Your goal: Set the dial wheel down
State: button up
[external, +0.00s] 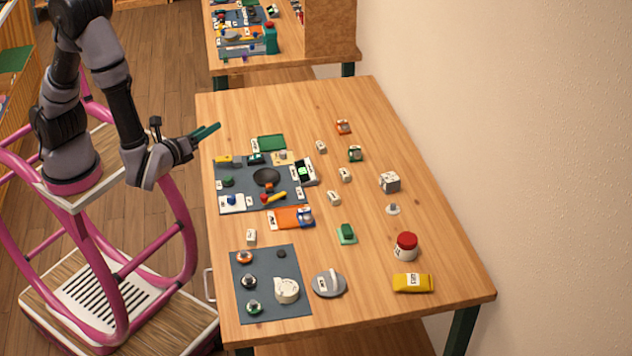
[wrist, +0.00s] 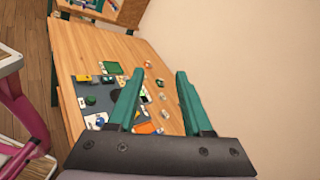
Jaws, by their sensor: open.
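My gripper (external: 208,131) is open and empty, held out over the left edge of the table toward its far half. Its two green fingers stand apart in the wrist view (wrist: 157,80) with nothing between them. A round white dial piece (external: 287,291) rests on the dark mat (external: 262,262) at the near left of the table. A grey round wheel with a raised white grip (external: 328,285) lies on the wood just right of that mat. I cannot tell for sure which one is the dial wheel. My gripper is well away from both.
Several knobs, such as an orange one (external: 244,257), stand on the near mat. A second dark mat (external: 232,201) holds several small parts. A red-capped jar (external: 405,247) and a yellow packet (external: 412,283) sit near the right edge. Bare wood lies at the far end.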

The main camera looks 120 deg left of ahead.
jog(key=s+d+r+n+t+h, duration=0.3)
jog(key=s+d+r+n+h, duration=0.4)
jog(key=s+d+r+h, duration=0.2)
jog(key=d+r+h, duration=0.2)
jog(key=d, duration=0.1)
jog(key=shift+r+n+t+h, duration=0.15)
jog(key=shift+n+t+h, duration=0.15)
jog(key=shift+t, duration=0.1)
jog(key=shift+o, duration=1.2)
jog(key=d+r+t+h, duration=0.2)
jog(key=d+r+t, duration=0.2)
jog(key=d+r, duration=0.1)
jog(key=shift+s+r+h, duration=0.3)
jog(key=shift+r, duration=0.2)
jog(key=shift+o, duration=1.2)
jog(key=shift+d+r+t, duration=0.15)
jog(key=shift+r+t, duration=0.05)
jog(key=shift+t, duration=0.1)
